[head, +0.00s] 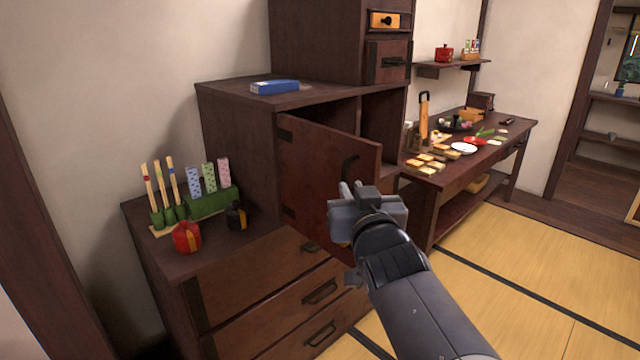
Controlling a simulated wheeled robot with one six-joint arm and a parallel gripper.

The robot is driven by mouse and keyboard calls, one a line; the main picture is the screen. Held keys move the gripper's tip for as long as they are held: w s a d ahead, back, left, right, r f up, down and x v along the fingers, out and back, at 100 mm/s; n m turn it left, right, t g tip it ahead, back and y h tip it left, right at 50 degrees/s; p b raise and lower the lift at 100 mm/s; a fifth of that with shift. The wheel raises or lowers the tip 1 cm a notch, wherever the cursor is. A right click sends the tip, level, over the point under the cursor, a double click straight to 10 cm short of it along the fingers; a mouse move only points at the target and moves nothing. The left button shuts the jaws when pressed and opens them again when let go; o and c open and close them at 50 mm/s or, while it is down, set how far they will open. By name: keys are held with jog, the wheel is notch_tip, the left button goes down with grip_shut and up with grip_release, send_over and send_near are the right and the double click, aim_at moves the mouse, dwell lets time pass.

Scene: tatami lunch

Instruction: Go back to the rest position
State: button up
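My gripper (354,198) is in front of the open door of the dark wooden cabinet, close to the door's black handle. I cannot tell whether it touches the handle. Its fingers point away from the camera and are partly hidden by the gripper body, so their opening does not show clearly. The cabinet door (325,185) stands swung open, and a dark interior shows behind it. My arm reaches up from the lower right of the head view.
A low drawer chest (260,290) stands at front left, with a red round pot (186,237) on it. A blue box (275,87) lies on the cabinet. A table (515,135) with food and dishes is at right. Tatami floor (520,270) is clear at lower right.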

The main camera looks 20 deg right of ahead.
aim_at(345, 174)
jog(key=shift+w+d+f, duration=0.1)
jog(key=shift+w, duration=0.4)
jog(key=w, duration=0.2)
jog(key=w+b, duration=0.1)
jog(key=w, duration=0.1)
jog(key=w+d, duration=0.1)
jog(key=w, duration=0.1)
jog(key=shift+w+d+f+b, duration=0.1)
jog(key=shift+w+b, duration=0.15)
jog(key=shift+b, duration=0.15)
jog(key=shift+d, duration=0.25)
jog(key=shift+a+r+y, duration=0.1)
jog(key=shift+r+y, duration=0.1)
jog(key=shift+y, duration=0.1)
